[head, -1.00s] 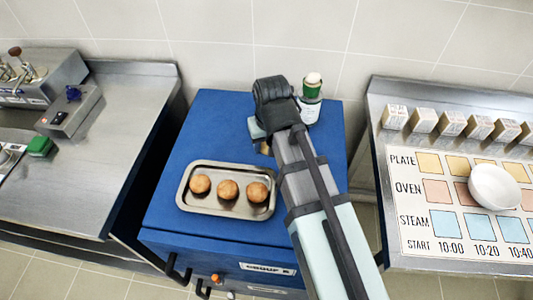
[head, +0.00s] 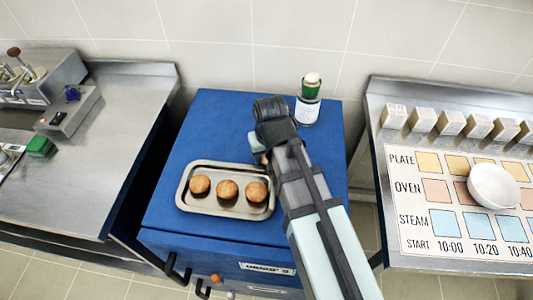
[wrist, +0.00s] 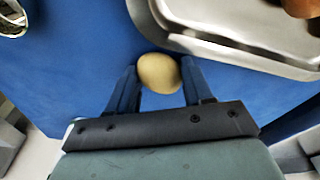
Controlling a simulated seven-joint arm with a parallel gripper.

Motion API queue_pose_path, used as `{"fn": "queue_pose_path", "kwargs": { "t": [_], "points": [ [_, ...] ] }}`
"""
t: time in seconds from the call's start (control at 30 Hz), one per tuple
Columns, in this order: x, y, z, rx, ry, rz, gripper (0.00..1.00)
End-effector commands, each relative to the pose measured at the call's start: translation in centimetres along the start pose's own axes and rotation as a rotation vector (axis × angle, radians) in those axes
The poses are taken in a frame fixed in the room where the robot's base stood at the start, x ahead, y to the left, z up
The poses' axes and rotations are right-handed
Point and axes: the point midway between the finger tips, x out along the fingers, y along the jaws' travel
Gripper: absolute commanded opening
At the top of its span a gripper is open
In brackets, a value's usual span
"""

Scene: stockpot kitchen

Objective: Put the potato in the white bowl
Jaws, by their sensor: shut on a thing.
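The potato (wrist: 158,72) is pale yellow-brown and held between the two fingers of my gripper (wrist: 158,80) in the wrist view. In the head view my gripper (head: 262,157) is over the blue cabinet top, just behind the right back corner of the metal tray; the potato is mostly hidden there by the wrist. The white bowl (head: 494,187) stands on the printed board on the right counter, well to the right of my gripper. Its inside looks empty.
The metal tray (head: 224,212) holds three round brown items (head: 227,190) on the blue cabinet (head: 180,150). A jar with a green top (head: 308,103) stands at the back right. Several small boxes (head: 451,123) line the back of the board (head: 420,205). A gap separates cabinet and right counter.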

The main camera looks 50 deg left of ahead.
Motion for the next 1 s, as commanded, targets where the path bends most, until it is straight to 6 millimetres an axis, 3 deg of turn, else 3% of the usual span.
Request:
{"fn": "queue_pose_path", "kwargs": {
  "t": [0.17, 0.53, 1.0],
  "points": [
    [0.1, 0.0, 0.0, 0.000, 0.000, 0.000, 0.62],
    [-0.5, 0.0, -0.1, 0.000, 0.001, 0.000, 0.62],
    [-6.5, 0.0, -0.1, 0.000, 0.002, 0.000, 0.62]
  ]
}}
